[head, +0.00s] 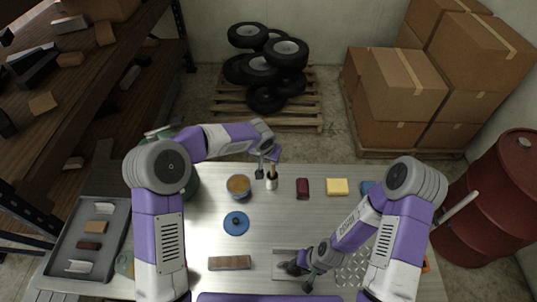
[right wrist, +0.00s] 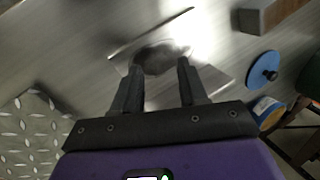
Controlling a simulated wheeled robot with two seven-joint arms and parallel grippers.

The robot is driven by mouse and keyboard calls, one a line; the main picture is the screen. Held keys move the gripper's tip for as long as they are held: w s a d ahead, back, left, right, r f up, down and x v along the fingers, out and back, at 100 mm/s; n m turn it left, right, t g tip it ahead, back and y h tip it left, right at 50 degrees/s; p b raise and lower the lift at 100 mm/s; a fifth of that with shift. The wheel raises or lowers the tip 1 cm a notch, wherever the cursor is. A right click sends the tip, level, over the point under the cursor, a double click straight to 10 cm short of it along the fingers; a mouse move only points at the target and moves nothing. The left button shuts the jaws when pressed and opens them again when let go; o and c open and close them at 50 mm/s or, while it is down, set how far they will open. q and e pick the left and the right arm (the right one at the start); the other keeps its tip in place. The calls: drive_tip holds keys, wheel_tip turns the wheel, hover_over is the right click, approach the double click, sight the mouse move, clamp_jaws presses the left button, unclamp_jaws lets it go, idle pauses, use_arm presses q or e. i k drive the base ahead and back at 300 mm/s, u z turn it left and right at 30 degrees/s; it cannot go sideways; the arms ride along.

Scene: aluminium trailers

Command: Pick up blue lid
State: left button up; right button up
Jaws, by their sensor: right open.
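The blue lid (head: 236,223), a round disc with a dark knob, lies flat on the table left of centre in the head view. It also shows at the right of the right wrist view (right wrist: 262,70). My right gripper (head: 297,278) is open and empty, low over a thin metal plate (head: 286,258), to the right of and nearer than the lid. Its spread fingers (right wrist: 158,68) show in the right wrist view, with the lid off to their right. My left gripper (head: 266,160) is beside the brush cup, beyond the lid; its jaw opening is too small to tell.
A blue can with brown contents (head: 238,187) stands behind the lid. A brown block (head: 229,263) lies in front of it. A cup with brushes (head: 271,182), a dark red block (head: 302,188) and a yellow sponge (head: 337,187) stand farther back. A grey tray (head: 117,240) is at left.

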sight(236, 223)
drive_tip(key=k, duration=1)
